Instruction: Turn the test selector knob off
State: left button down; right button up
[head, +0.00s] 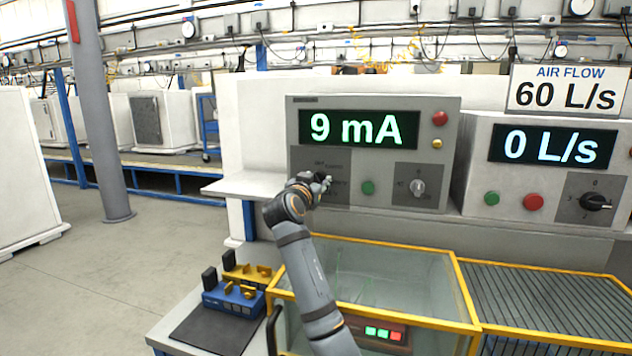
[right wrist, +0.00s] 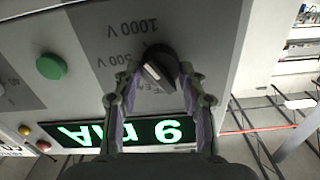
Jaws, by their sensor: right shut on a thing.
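The test selector knob (right wrist: 157,62) is a black round knob with a light grip bar, on the grey tester panel (head: 450,125). In the right wrist view, "500 V" and "1000 V" are printed around it, and the bar sits at a slant. Which mark it points at I cannot tell. My right gripper (right wrist: 158,76) has its fingertips on either side of the knob, shut on it. In the head view, my right gripper (head: 322,184) is at the panel's lower left and covers most of the knob. The tester display (head: 352,128) reads 9 mA. My left gripper is not in view.
A green button (head: 368,187) and a second knob (head: 417,187) are right of my gripper. A red button (head: 440,118) is above. An air-flow unit (head: 543,128) reading 0 L/s stands at the right.

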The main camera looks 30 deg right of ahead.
jog(key=shift+n, duration=0.3)
jog(key=n+p, duration=0.3)
jog(key=shift+r+n, duration=0.15)
jog(key=shift+n, duration=0.25)
jog(key=n+p, duration=0.1)
jog(key=n, duration=0.1)
jog(key=shift+w+a+n+p, duration=0.1)
jog(key=shift+n+p, duration=0.3)
jog(key=n+p, duration=0.5)
jog(key=n, duration=0.1)
jog(key=n+p, duration=1.1)
jog(key=n, duration=0.1)
jog(key=shift+f+p, duration=0.2)
jog(key=shift+p, duration=0.1)
jog(key=n+p, duration=0.3)
jog(key=shift+f+n, duration=0.15)
jog(key=shift+n, duration=0.15)
jog(key=shift+f+n+p, duration=0.1)
jog(key=shift+n+p, duration=0.3)
jog(key=shift+n, duration=0.1)
jog(key=shift+f, duration=0.1)
jog(key=o, duration=1.1)
